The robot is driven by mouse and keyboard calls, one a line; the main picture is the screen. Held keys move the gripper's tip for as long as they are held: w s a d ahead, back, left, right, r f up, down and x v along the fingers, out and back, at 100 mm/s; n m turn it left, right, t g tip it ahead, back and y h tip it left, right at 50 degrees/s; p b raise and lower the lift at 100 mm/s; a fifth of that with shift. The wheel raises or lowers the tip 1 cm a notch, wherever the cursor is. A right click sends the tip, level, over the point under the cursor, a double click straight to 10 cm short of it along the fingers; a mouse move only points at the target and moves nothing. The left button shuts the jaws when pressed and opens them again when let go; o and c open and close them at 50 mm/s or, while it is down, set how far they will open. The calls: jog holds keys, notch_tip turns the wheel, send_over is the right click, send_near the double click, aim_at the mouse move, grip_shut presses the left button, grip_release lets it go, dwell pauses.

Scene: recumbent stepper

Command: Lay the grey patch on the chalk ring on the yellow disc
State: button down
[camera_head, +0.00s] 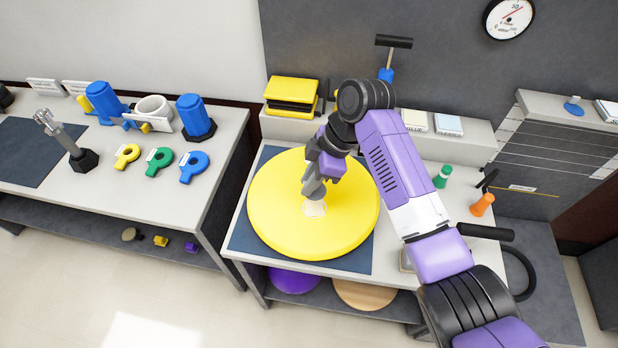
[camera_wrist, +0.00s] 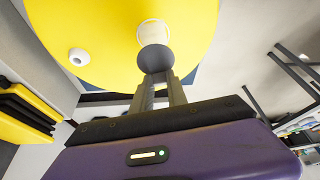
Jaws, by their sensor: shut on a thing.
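The large yellow disc (camera_head: 350,215) lies on a dark mat on the table and fills the top of the wrist view (camera_wrist: 115,35). A pale chalk ring (camera_head: 315,210) marks its upper face near the middle; it also shows in the wrist view (camera_wrist: 153,30). My gripper (camera_head: 312,187) points down over the disc. Its fingers (camera_wrist: 158,77) are shut on the round grey patch (camera_wrist: 155,58). The patch (camera_head: 318,194) overlaps the chalk ring in both views and hides part of it. I cannot tell whether it touches the disc.
The left bench (camera_head: 190,210) holds blue jars and coloured rings.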

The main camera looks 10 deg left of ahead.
aim_at(321, 189)
jog(key=shift+f+b, duration=1.95)
jog(key=shift+f, duration=1.45)
jog(key=shift+f, duration=0.6)
jog(key=c, duration=0.9)
grip_release()
jog(key=shift+r, duration=0.1)
jog(key=shift+p+v, duration=2.6)
jog(key=shift+v, duration=0.85)
jog(key=shift+r, duration=0.1)
